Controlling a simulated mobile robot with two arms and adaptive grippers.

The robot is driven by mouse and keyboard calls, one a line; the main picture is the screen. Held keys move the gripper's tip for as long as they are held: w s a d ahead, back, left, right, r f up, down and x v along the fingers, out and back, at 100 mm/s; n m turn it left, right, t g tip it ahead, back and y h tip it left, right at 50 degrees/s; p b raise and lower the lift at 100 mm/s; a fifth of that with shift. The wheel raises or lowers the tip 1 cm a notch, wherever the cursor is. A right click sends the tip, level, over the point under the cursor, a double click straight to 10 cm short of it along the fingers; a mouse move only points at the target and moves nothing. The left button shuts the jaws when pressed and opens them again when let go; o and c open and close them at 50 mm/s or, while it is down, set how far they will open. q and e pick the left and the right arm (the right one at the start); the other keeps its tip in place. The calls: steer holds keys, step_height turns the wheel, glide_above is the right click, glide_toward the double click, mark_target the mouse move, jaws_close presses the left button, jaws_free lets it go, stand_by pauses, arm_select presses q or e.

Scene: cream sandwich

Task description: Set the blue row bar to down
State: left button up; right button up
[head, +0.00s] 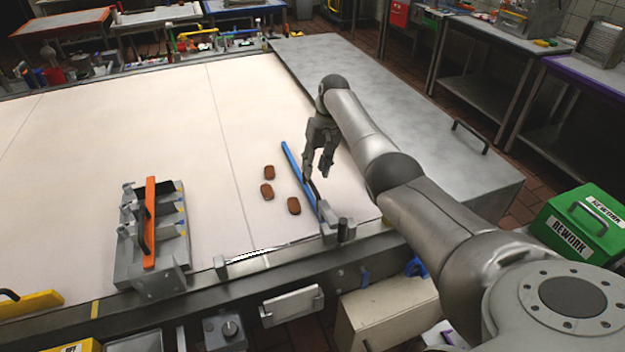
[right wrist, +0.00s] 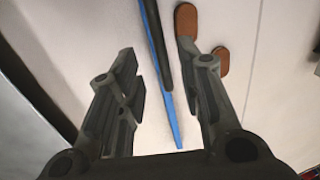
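The blue row bar (head: 291,158) is a long thin bar at the right part of the pale belt. Its near end meets a grey bracket (head: 336,232) at the belt's front edge. A black handle (head: 312,188) is on the bar. I cannot tell its exact height above the belt. My right gripper (head: 316,174) is open, pointing down over the bar near the handle. In the right wrist view, the blue bar (right wrist: 172,122) and its black handle (right wrist: 155,45) show between the spread fingers of the gripper (right wrist: 168,75), apart from both. My left gripper is not in view.
Several brown biscuits (head: 267,191) lie on the belt left of the bar. An orange bar (head: 150,222) stands on a grey fixture (head: 125,262) at the left. A steel counter (head: 420,140) is at the right, and a green REWORK box (head: 580,225) stands beyond it.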

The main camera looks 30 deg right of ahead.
steer(key=r, duration=0.2)
steer(key=d+r, duration=0.1)
steer(key=r, duration=0.2)
steer(key=shift+s, duration=0.1)
stand_by(0.4)
